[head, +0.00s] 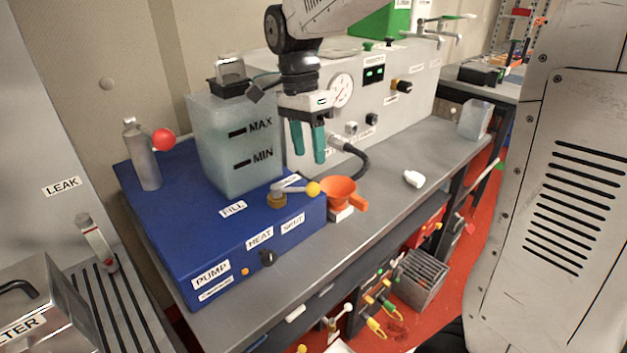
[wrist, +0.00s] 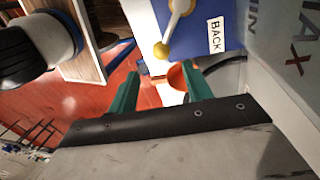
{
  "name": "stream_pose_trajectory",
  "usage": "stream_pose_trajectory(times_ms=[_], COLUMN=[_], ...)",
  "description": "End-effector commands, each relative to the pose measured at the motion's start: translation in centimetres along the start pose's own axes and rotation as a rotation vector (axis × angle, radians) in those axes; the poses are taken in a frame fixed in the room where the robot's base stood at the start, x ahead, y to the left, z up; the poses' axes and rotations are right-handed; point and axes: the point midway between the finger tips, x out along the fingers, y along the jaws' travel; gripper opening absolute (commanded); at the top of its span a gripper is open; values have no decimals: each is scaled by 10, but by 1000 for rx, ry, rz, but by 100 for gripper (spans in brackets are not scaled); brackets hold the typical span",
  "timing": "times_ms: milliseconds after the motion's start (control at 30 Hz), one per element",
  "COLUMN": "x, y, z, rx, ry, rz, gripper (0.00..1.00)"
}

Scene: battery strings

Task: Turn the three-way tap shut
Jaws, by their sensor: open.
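The three-way tap (head: 277,199) stands on the right part of the blue unit. It has a brass-coloured body and a grey lever ending in a yellow knob (head: 313,188). The lever points right, towards the orange funnel (head: 340,190). Labels FILL and SPLIT are near the tap, and a third is partly covered. The wrist view shows the lever and knob (wrist: 161,50) beside a BACK label (wrist: 215,37). My gripper (head: 308,152) is open and empty, its teal fingers pointing down above the tap. In the wrist view the knob appears beyond the fingertips (wrist: 160,78), apart from them.
A translucent tank (head: 235,145) with MAX and MIN marks stands left of my gripper. Behind is a grey panel (head: 405,85) with a gauge and knobs, and a dark hose. A grey cylinder with a red ball (head: 163,140) stands at the left. The bench right of the funnel is mostly clear.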

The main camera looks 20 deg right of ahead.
Motion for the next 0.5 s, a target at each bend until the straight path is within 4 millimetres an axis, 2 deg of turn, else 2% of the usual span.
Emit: stream_pose_trajectory(times_ms=[167, 500], x=[17, 68], y=[-4, -3], z=[0, -1], rx=[23, 22], ry=[0, 0], rz=[7, 6], gripper=[50, 50])
